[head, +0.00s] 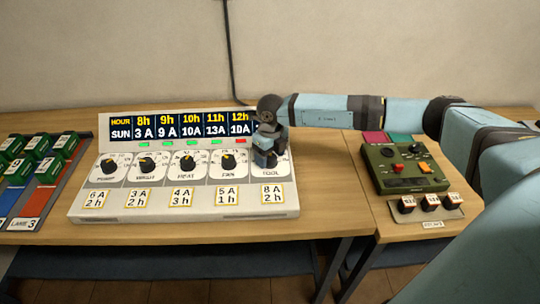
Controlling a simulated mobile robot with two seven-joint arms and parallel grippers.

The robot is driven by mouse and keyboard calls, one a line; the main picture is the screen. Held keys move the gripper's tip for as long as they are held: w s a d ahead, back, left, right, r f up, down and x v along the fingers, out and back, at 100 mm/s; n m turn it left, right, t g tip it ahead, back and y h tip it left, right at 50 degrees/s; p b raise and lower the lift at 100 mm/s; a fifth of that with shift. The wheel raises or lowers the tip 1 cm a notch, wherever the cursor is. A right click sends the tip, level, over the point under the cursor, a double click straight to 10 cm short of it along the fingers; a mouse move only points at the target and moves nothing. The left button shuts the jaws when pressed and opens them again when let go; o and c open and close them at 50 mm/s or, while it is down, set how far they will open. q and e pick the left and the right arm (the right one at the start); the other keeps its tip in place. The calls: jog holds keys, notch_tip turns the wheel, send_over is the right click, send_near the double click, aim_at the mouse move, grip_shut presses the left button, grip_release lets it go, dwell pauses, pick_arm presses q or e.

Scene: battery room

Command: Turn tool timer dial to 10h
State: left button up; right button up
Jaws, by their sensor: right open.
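A white control panel (180,208) stands on the wooden table, with a row of black dials on white faces. The tool dial is the rightmost, on a face labelled TOOL (272,174); its knob is mostly hidden by my right gripper (267,160), so I cannot read where it points. My right gripper is open and points down at this dial, its fingers at or just over the knob; contact is unclear. The card below the tool dial (272,194) reads 8A 2h. My left gripper is out of view.
The fan dial (228,162) is close to the left of my gripper. A display (180,127) shows hours and SUN amps; the lamp under 12h (241,141) is red, others green. A green box (408,168) and relays (430,203) stand right; battery blocks (40,165) left.

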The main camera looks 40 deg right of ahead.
jog(key=shift+f, duration=0.35)
jog(key=c, duration=0.9)
jog(key=shift+n+b, duration=0.75)
jog(key=shift+n, duration=0.25)
jog(key=shift+n+b, duration=0.9)
jog(key=shift+n, duration=0.9)
jog(key=shift+r, duration=0.1)
